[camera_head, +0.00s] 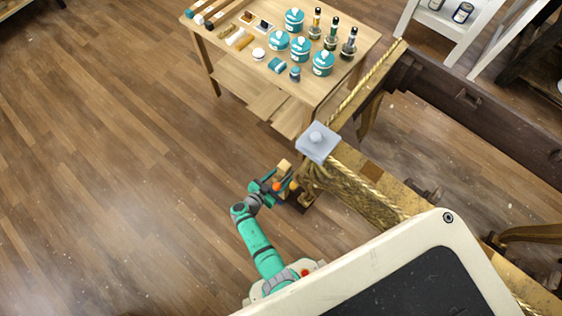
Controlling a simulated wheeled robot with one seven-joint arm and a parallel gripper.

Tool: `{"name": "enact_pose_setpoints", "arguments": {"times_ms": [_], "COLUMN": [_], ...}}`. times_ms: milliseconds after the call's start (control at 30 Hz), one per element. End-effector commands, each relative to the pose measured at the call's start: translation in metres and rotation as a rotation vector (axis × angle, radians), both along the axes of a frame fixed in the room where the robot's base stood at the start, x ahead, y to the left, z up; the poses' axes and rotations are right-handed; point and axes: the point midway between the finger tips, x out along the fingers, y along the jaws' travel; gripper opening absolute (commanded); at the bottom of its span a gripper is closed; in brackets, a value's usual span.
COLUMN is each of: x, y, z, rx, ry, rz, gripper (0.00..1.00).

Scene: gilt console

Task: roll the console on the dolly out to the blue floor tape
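The gilt console (365,192) has a carved, rope-edged gold frame and fills the right side, partly hidden by my pale body panel. A pale grey corner piece with a round knob (318,140) sits on its near-left corner. Below that corner, a carved gold leg stands by a dark low piece (302,203), which may be the dolly; most of it is hidden. My gripper (280,182) is at the end of my green arm, low beside this leg. Small orange and tan parts show at its fingers. I cannot tell whether it touches or grips anything. No blue floor tape shows.
A wooden table (225,60) with teal tins, bottles and small items stands behind the console corner, close to it. A white shelf unit (440,32) is at the top right. Open wooden floor (110,170) lies clear to the left.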

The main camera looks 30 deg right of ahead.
Motion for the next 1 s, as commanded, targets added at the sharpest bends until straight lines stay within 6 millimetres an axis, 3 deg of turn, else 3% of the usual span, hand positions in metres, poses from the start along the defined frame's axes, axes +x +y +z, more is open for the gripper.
{"name": "enact_pose_setpoints", "arguments": {"times_ms": [533,700,1000], "x": [-0.035,-0.040,-0.041], "y": [0.075,0.085,0.087], "z": [0.033,0.038,0.039], "rx": [0.000,-0.001,-0.001], "ry": [0.001,0.002,0.002], "rz": [0.003,0.001,0.000], "gripper": [0.52,0.52,0.52]}}
